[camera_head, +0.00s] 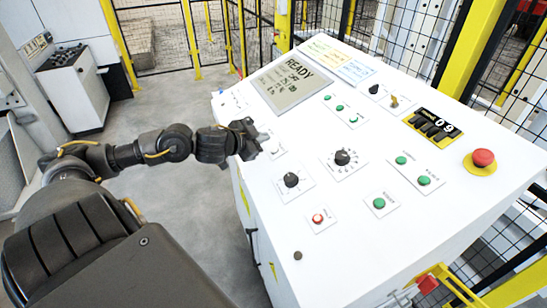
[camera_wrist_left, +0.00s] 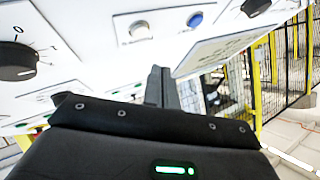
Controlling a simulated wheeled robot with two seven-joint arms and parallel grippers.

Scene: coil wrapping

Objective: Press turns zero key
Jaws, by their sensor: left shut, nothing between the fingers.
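The white sloping control panel (camera_head: 330,215) fills the right half of the head view. My left gripper (camera_head: 257,139) is shut and empty over the panel's left edge, below the grey READY screen (camera_head: 287,80). In the left wrist view its closed fingers (camera_wrist_left: 161,88) point at the panel, just below a pale round button (camera_wrist_left: 139,30) and left of a blue button (camera_wrist_left: 195,19). Contact with the panel cannot be told. I cannot read a label that marks the turns zero key. My right gripper is out of view.
Black rotary knobs (camera_head: 291,180) (camera_head: 342,157), green buttons (camera_head: 379,203) and a red button (camera_head: 318,218) stand up from the panel. A red emergency stop (camera_head: 483,158) sits at the right. Yellow-framed mesh fencing stands behind. The floor left of the panel is clear.

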